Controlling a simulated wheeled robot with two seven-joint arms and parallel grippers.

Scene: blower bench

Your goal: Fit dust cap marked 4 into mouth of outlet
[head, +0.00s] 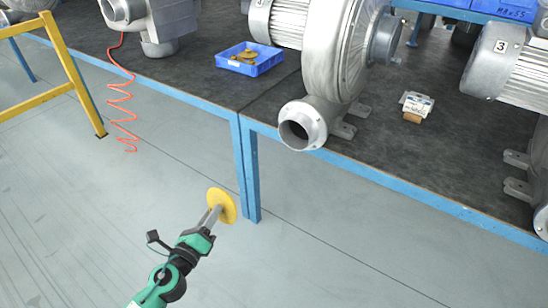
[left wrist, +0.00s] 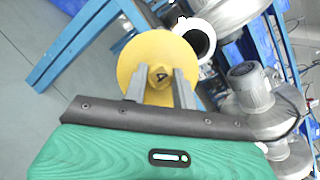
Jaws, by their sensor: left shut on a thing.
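My left gripper (head: 212,217) is shut on a yellow round dust cap (head: 222,206), held in the air in front of the bench. In the left wrist view the cap (left wrist: 140,62) shows a 4 on its hub, and the two fingers of the gripper (left wrist: 160,86) grip that hub. The outlet (head: 303,124) is a grey metal pipe end on the middle blower, with an open dark mouth (head: 295,131) facing the bench front. The cap is apart from it, lower and to the left. In the left wrist view the mouth (left wrist: 196,41) shows behind the cap. My right gripper is not in view.
The bench (head: 190,89) has a dark top and blue frame; its leg (head: 247,170) stands just behind the cap. A blue tray (head: 249,64) holds yellow pieces. A blower marked 3 (head: 505,62) stands right. A yellow rail (head: 70,65) and orange coiled hose (head: 121,98) are left.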

